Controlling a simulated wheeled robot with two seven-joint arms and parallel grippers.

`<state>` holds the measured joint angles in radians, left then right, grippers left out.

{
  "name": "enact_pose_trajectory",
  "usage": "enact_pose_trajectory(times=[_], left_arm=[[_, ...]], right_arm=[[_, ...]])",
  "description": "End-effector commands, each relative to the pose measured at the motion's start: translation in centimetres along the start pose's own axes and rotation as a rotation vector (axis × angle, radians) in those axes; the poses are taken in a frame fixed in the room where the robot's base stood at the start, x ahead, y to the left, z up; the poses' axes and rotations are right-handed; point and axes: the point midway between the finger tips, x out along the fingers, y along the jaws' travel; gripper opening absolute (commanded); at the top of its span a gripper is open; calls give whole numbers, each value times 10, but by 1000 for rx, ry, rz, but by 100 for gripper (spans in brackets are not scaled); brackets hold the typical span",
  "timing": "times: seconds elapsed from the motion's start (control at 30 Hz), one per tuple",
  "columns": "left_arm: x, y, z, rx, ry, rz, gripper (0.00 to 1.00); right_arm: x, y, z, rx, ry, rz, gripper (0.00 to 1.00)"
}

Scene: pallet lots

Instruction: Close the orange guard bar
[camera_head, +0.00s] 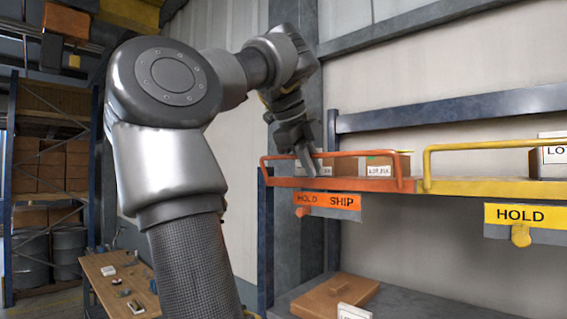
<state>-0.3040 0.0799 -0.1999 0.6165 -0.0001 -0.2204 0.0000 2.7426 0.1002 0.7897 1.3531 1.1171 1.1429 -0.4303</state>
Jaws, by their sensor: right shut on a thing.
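The orange guard bar (352,154) runs along the front of the upper shelf's left bay, above an orange shelf edge (345,184). Its right end bends down to that edge, and its left end is bent at the left side of the bay. My right gripper (308,160) reaches down from above and is shut on the orange guard bar, left of its middle. The fingers cover a short piece of the bar. My left gripper is not in view.
Boxes (380,167) with labels stand behind the bar. An orange HOLD SHIP sign (328,200) hangs below it. To the right are a yellow guard bar (490,145) and a yellow HOLD sign (515,214). A brown box (325,296) lies on the lower shelf.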

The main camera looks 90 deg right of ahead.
Motion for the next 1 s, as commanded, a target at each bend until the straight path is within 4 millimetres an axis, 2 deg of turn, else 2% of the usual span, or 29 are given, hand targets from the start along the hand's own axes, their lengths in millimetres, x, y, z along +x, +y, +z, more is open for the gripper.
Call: enact_pose_trajectory(times=[0.3,0.87,0.9,0.97,1.0], left_arm=[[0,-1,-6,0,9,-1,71],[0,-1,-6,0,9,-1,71],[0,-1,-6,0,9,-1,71],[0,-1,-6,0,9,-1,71],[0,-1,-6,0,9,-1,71]], right_arm=[[2,-3,3,-6,-5,113,0],[3,-3,3,-5,-1,139,0],[3,-3,3,-5,-1,139,13],[3,-2,3,-5,-1,139,20],[3,-3,3,-5,-1,139,20]])
